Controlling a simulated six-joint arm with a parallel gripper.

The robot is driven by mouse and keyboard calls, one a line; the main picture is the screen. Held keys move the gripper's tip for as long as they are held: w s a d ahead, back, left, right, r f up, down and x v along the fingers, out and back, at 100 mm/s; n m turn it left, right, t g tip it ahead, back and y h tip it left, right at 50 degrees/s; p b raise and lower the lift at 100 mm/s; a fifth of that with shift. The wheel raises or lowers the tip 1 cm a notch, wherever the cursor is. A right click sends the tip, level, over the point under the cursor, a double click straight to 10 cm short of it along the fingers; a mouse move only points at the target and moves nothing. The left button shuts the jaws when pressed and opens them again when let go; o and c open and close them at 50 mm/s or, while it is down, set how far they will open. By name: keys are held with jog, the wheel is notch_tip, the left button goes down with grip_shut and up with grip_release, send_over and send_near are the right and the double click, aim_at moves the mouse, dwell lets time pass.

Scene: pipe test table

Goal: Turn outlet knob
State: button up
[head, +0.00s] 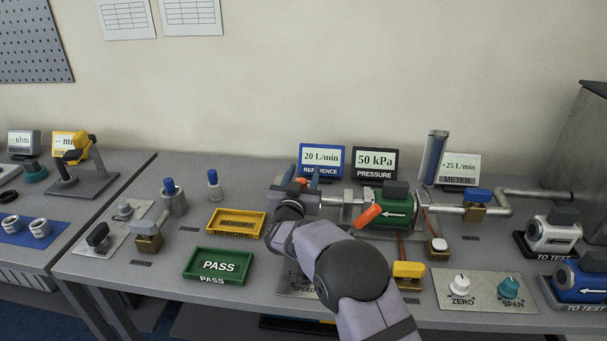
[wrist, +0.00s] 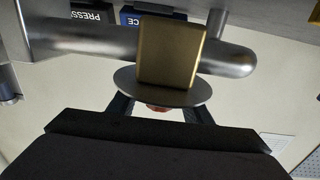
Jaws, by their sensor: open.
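In the wrist view, a brass valve block (wrist: 170,52) sits on a grey pipe (wrist: 90,40), with a round grey disc (wrist: 160,91) on its near side. A small reddish part (wrist: 157,108) shows below the disc, mostly hidden; I take it for the knob but cannot tell for sure. My gripper (wrist: 160,112) is open, with one dark finger on each side of this part. Contact cannot be told. In the head view my gripper (head: 302,186) is at the left end of the pipe line, and my arm hides the valve there.
A green pump body (head: 392,212) with an orange handle (head: 368,215) stands just right of my gripper. Blue (head: 322,160) and black (head: 375,162) displays stand behind. A green PASS tray (head: 218,264) and yellow REWORK tray (head: 236,223) lie to the left.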

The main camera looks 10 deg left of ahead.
jog(key=c, duration=1.1)
jog(key=shift+o, duration=0.2)
jog(key=shift+r+h+p, duration=0.1)
jog(key=shift+h+p, duration=0.2)
jog(key=shift+p, duration=0.15)
jog(key=shift+d+m+h+p, duration=0.1)
jog(key=shift+m+h+p, duration=0.2)
jog(key=shift+m+h, duration=0.2)
jog(key=shift+d+m+g+h+p, duration=0.2)
jog(key=shift+m+h+p, duration=0.2)
jog(key=shift+h, duration=0.2)
jog(key=shift+d+m+g+h+p, duration=0.1)
jog(key=shift+m+g+h+p, duration=0.1)
jog(key=shift+m+h+p, duration=0.3)
jog(key=shift+s+d+f+m+g+h+b, duration=0.1)
jog(key=shift+d+m+g+h+b, duration=0.15)
jog(key=shift+m+h, duration=0.4)
jog(key=shift+s+d+f+m+g+h+b, duration=0.1)
jog(key=shift+m+g+h, duration=0.2)
jog(key=shift+h, duration=0.95)
jog(key=shift+s+d+r+m+g+h+b, duration=0.1)
jog(key=shift+d+m+g+h+b, duration=0.15)
jog(key=shift+m+g+h+b, duration=0.4)
